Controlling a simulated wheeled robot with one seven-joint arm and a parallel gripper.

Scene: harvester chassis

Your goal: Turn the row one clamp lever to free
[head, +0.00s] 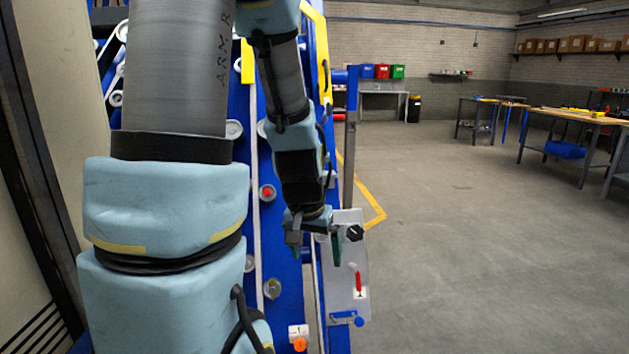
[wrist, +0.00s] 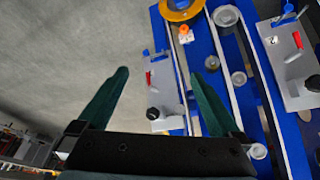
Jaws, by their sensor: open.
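A grey plate (head: 345,262) on the side of the blue frame carries a red lever (head: 358,282), a black knob (head: 354,233) and a blue handle (head: 346,319). A small label reading 1 (head: 298,331) sits nearby, above an orange button. I cannot tell for certain which part is the row one clamp lever. The red lever stands roughly upright. My gripper (head: 315,248) is open and empty, near the plate's upper end. In the wrist view my gripper (wrist: 160,74) has its fingers apart, with the red lever (wrist: 149,78) and black knob (wrist: 152,113) seen between them.
The blue frame (wrist: 207,58) has rollers and belts. A second grey plate (wrist: 287,65) with another red lever is at right in the wrist view. A grey post (head: 350,150) rises behind my gripper. The floor (head: 480,230) to the right is open, with workbenches farther back.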

